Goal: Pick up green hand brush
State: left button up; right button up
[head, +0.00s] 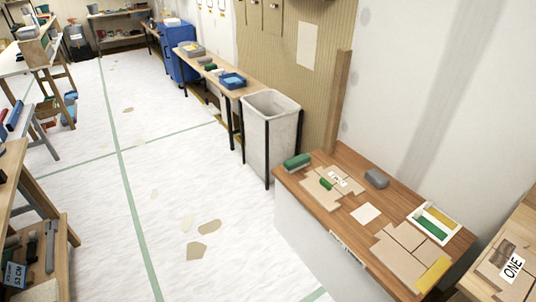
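A green brush-like block (297,161) with a paler underside lies at the far left corner of the wooden-topped table at the right; it looks like the green hand brush. A smaller green object (326,184) lies near it on beige sheets. Another green item (210,67) is on the far bench, too small to tell what it is. Neither of my grippers shows in the head view.
The wooden table (372,188) also holds a grey block (376,178), a white tray (412,211) with green and yellow pieces, and beige sheets. A grey bin (270,130) stands beyond it. The white floor (175,170) is mostly open, with scattered scraps.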

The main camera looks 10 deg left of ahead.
aim_at(290, 165)
jog(key=i+j+u, duration=0.1)
jog(key=i+u, duration=0.15)
jog(key=u, duration=0.15)
jog(key=i+u, duration=0.55)
jog(key=u, duration=0.2)
jog(key=i+j+z, duration=0.1)
jog(key=i, duration=0.3)
jog(key=i+j+z, duration=0.1)
jog(key=i, duration=0.25)
jog(key=i+j+z, duration=0.1)
jog(key=i, duration=0.25)
jog(key=i+j+z, duration=0.1)
jog(key=z, duration=0.35)
jog(key=i+j+z, duration=0.2)
jog(key=z, duration=0.25)
jog(key=i+j+z, duration=0.2)
jog(key=z, duration=0.25)
jog(key=i+j+z, duration=0.1)
jog(key=j+z, duration=0.2)
jog(key=z, duration=0.15)
jog(key=j+z, duration=0.3)
jog(key=z, duration=0.15)
jog(key=i+j+z, duration=0.1)
jog(key=j+z, duration=1.2)
